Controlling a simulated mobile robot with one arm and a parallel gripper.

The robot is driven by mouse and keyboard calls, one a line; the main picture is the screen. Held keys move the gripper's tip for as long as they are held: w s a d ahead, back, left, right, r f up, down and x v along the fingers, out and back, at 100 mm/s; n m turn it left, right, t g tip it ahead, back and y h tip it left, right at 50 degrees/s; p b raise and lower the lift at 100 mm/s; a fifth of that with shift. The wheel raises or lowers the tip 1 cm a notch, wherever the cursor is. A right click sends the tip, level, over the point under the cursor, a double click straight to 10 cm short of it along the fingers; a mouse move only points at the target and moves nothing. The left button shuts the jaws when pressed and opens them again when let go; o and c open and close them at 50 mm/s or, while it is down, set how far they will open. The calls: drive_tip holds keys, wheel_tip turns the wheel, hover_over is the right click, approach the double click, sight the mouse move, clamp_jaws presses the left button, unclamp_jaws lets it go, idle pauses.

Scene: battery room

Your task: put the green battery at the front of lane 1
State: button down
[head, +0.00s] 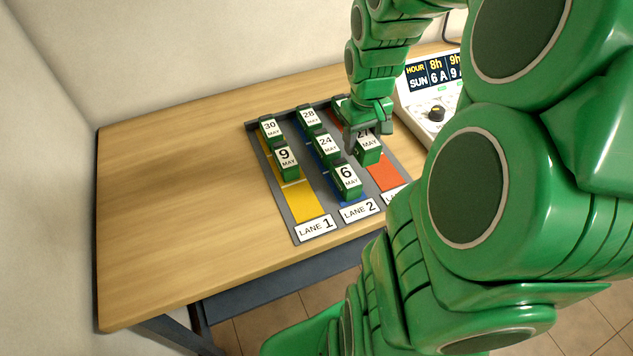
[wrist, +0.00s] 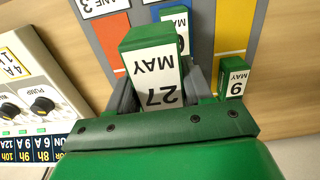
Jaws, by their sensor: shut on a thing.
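My gripper (head: 362,138) is shut on a green battery (head: 369,157) with a white "27 MAY" label, over the orange lane 3. In the wrist view the grey fingers (wrist: 160,92) grip this battery (wrist: 150,50) from both sides. I cannot tell whether it is clear of the lane floor. Lane 1 (head: 305,206) is yellow, with a "30 MAY" battery (head: 270,128) at the back and a "9 MAY" battery (head: 287,161) before it. Its front part by the "LANE 1" sign (head: 315,229) is bare.
Lane 2 holds "28" (head: 309,117), "24" (head: 326,147) and "6 MAY" (head: 347,181) batteries, the last near its front. Another green battery (head: 341,104) is partly hidden behind my gripper in lane 3. A panel with knobs (head: 432,100) stands right of the rack. The wooden table (head: 185,200) is clear at left.

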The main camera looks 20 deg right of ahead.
hover_over(302, 201)
wheel_tip(302, 201, down, 4)
drive_tip(key=shift+w+f, duration=0.1)
drive_tip(key=shift+f, duration=3.9)
drive_tip(key=shift+c, duration=2.3)
unclamp_jaws()
drive_tip(key=shift+f, duration=0.1)
wheel_tip(302, 201, up, 12)
drive_tip(key=f, duration=0.1)
drive_tip(key=s+a+r+g, duration=0.1)
drive_tip(key=s+r, duration=0.3)
drive_tip(key=s, duration=0.6)
drive_tip(key=s+r, duration=0.4)
drive_tip(key=s, duration=0.6)
drive_tip(key=shift+s+a+r+g, duration=0.25)
drive_tip(key=shift+a+r+g, duration=0.1)
drive_tip(key=shift+g, duration=0.05)
